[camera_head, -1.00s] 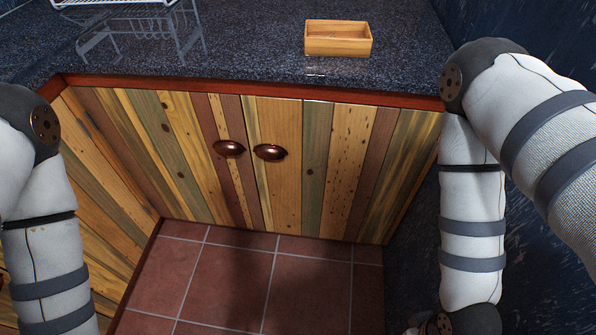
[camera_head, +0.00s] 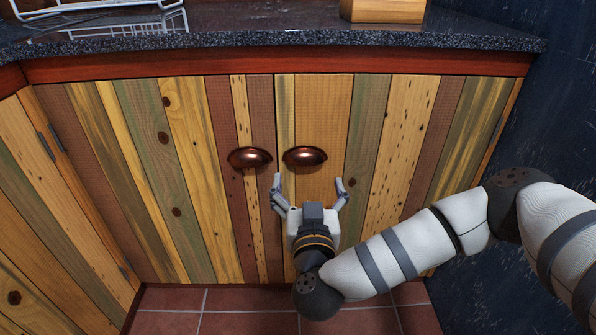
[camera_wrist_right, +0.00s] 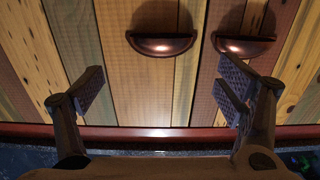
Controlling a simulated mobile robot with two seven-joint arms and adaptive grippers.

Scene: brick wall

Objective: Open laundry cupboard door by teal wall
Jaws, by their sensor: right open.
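The cupboard has two doors of mixed-colour wooden planks. The right door (camera_head: 375,135) is on the side of the dark blue-teal wall, and the left door (camera_head: 185,140) is beside it; both look shut. Each has a copper cup handle near the middle seam: the right door's handle (camera_head: 305,156) and the left door's handle (camera_head: 249,158). My right gripper (camera_head: 309,182) is open and empty, just below the right door's handle in the head view. In the right wrist view the right door's handle (camera_wrist_right: 162,43) lies beyond and between the open fingers (camera_wrist_right: 162,90). My left gripper is not in view.
A dark speckled countertop (camera_head: 300,38) with a red wood edge (camera_head: 190,66) overhangs the doors. A wooden box (camera_head: 385,10) and a wire rack (camera_head: 95,15) stand on it. The dark wall (camera_head: 545,100) is close on the right. Red tiles (camera_head: 245,322) cover the floor.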

